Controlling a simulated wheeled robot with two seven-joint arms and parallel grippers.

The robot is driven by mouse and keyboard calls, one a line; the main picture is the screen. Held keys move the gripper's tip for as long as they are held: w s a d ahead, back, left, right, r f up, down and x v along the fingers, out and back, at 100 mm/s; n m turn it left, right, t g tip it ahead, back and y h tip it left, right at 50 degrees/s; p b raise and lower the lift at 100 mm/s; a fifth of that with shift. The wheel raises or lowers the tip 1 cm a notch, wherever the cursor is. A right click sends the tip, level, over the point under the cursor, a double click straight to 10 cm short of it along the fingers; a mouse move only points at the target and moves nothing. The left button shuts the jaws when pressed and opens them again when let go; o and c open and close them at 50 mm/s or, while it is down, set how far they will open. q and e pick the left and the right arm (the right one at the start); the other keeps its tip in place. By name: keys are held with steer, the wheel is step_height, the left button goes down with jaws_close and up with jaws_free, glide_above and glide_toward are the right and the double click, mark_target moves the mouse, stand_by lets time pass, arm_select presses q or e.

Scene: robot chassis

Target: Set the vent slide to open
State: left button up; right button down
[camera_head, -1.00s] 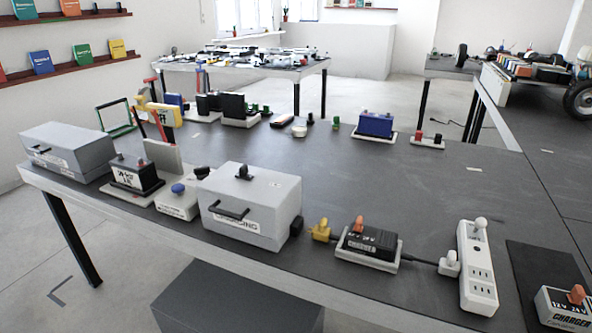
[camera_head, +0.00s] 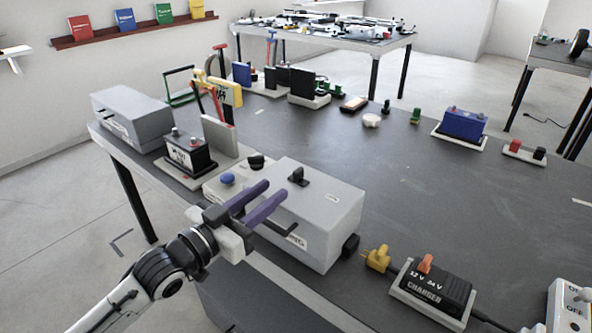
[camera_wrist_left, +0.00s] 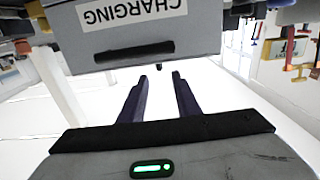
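A grey box (camera_head: 325,210) with a CHARGING label stands on the bench near its front edge. A small black slide-like piece (camera_head: 298,177) sits on its lid; I take it for the vent slide, but its setting is too small to read. My left gripper (camera_head: 275,188) is open and empty, its two purple fingers apart in front of the box's front side, partly hiding it. In the left wrist view the dark fingers (camera_wrist_left: 158,78) point at the box's front (camera_wrist_left: 190,35), which appears upside down with its black handle (camera_wrist_left: 134,55). My right gripper is not in view.
A blue-knobbed unit (camera_head: 228,179) and a black battery (camera_head: 190,155) stand left of the box. A yellow plug (camera_head: 377,258) and a black charger (camera_head: 435,288) are to its right. Another grey box (camera_head: 130,115) is at the left end.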

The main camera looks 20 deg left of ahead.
mark_target(294, 175)
arm_select(q)
steer(key=x, duration=0.8)
steer(key=shift+w+d, duration=0.1)
steer(key=shift+d, duration=0.05)
jaws_close()
